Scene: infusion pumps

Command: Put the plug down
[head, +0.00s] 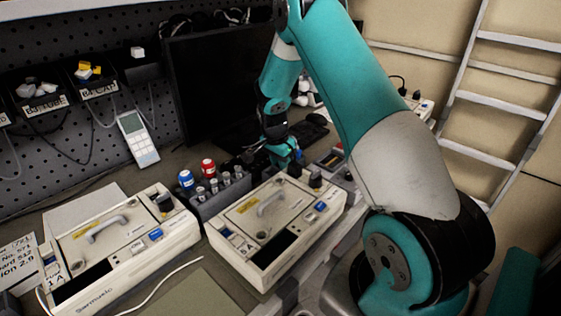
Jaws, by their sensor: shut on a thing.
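My gripper (287,154) is at the end of the teal arm, low behind the middle infusion pump (240,243) and in front of the dark monitor. It is shut on a small dark thing, which I take to be the plug. The fingers and arm hide most of it, and its shape is too small to make out. I cannot tell whether it touches the bench or a pump. A second pump (78,262) stands at the left, with a grey handle on its lid.
A dark rack (222,200) with blue- and red-capped containers and several vials stands between the two pumps. A monitor (215,90) and a keyboard are behind. A green-grey mat (195,297) lies bare in front.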

